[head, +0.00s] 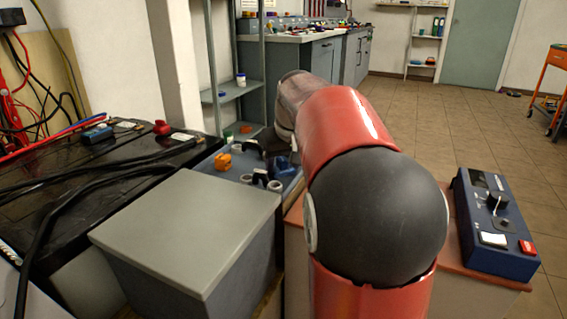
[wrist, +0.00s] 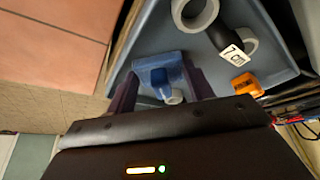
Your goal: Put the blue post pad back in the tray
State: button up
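My arm hides the gripper's fingertips there.
The tray holds pale rings (wrist: 196,14), a black piece labelled 70 (wrist: 233,55) and an orange piece (wrist: 247,86). A grey box (head: 190,225) stands in front. A black battery with cables (head: 75,180) is at left, a blue instrument (head: 495,225) at right.

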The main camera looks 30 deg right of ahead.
jog(key=o, duration=0.4)
jog(key=p+v, duration=0.2)
jog(key=v, duration=1)
jog(key=shift+r, duration=0.2)
